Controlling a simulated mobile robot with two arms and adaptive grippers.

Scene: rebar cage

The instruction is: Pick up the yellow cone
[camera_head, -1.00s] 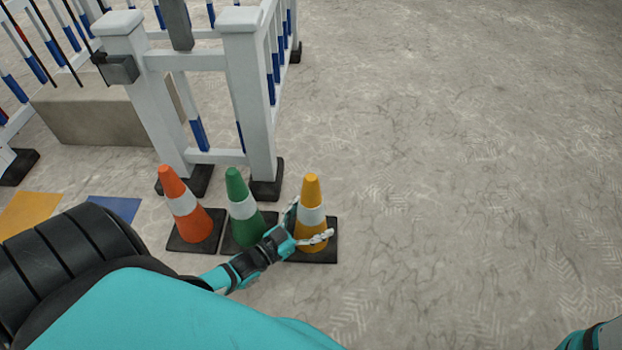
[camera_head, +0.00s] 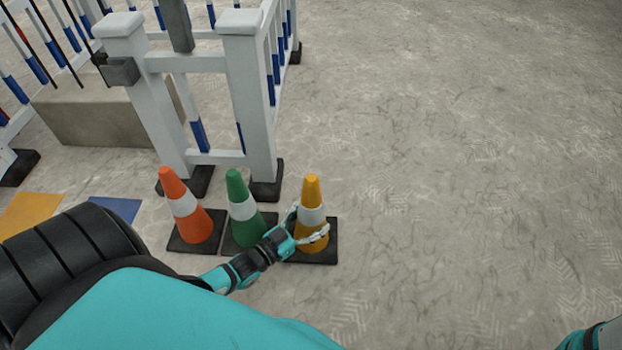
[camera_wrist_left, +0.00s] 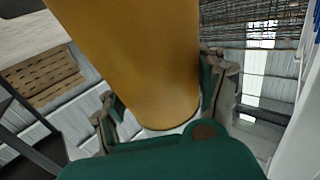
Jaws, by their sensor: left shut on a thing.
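The yellow cone (camera_head: 312,190) has a white band and a black square base, and it stands upright on the floor at the right end of a row of cones. My left gripper (camera_head: 306,229) is shut around the cone's middle, one finger on each side. In the left wrist view the yellow cone (camera_wrist_left: 135,60) fills the middle between the fingers of the left gripper (camera_wrist_left: 165,108). My right gripper does not show; only a bit of my right arm is at the bottom right corner of the head view.
A green cone (camera_head: 236,187) stands close to the left of the yellow one, and an orange cone (camera_head: 172,185) beyond it. A white post fence (camera_head: 250,100) stands just behind the cones. The concrete floor (camera_head: 470,170) to the right is clear.

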